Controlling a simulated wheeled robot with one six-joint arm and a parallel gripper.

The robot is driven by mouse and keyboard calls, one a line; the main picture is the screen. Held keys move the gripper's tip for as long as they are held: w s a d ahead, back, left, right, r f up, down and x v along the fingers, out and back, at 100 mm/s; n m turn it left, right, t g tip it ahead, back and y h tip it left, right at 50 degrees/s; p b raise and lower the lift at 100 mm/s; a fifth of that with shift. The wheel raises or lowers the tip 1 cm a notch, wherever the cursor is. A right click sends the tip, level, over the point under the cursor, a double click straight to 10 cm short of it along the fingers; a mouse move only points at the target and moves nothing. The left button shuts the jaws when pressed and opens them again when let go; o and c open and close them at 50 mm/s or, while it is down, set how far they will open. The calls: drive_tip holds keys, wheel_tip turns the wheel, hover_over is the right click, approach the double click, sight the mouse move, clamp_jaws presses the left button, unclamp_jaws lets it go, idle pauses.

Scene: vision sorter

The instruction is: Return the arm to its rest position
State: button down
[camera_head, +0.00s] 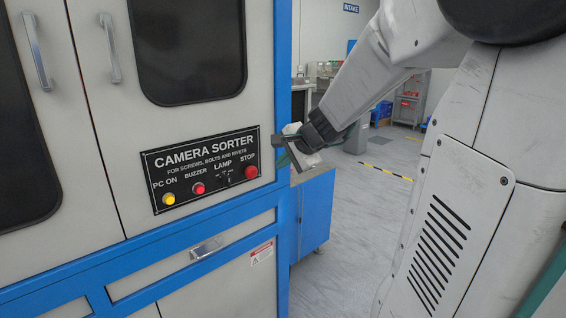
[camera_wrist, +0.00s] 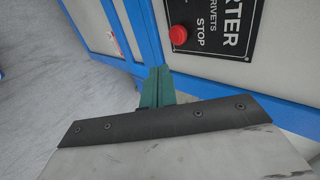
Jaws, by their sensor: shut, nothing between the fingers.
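My gripper (camera_head: 287,146) is at the end of my arm, near the right edge of the camera sorter's front. In the wrist view my gripper (camera_wrist: 155,78) shows as green fingers, shut with nothing between them. The camera sorter (camera_head: 200,90) is a grey and blue cabinet. Its black control panel (camera_head: 206,168) has a yellow PC ON button (camera_head: 168,198), a red BUZZER button (camera_head: 198,188), a LAMP switch (camera_head: 223,182) and a red STOP button (camera_head: 251,172). The STOP button also shows in the wrist view (camera_wrist: 178,35), beyond the fingers. I cannot tell the exact gap between fingers and panel.
A blue cabinet (camera_head: 316,212) stands behind my gripper, beside the sorter. Steel handles (camera_head: 37,52) stick out from the sorter doors. A shelf rack (camera_head: 409,100) and blue bins (camera_head: 382,111) stand far back. Grey floor (camera_head: 345,235) is clear between the sorter and my body.

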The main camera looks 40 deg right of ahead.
drive_tip(key=shift+a, duration=0.1)
idle(0.4)
drive_tip(key=s+a+f+n+g, duration=0.1)
drive_tip(key=s+a+n+g, duration=0.3)
drive_tip(key=s+a+n, duration=0.4)
drive_tip(key=s+a+f+n+g, duration=0.1)
drive_tip(key=s+a+n+g, duration=0.3)
drive_tip(key=s+a+n, duration=0.5)
drive_tip(key=s+a, duration=0.2)
drive_tip(key=s, duration=0.7)
drive_tip(key=shift+f+n, duration=0.15)
drive_tip(key=shift+n, duration=0.15)
drive_tip(key=shift+s, duration=0.1)
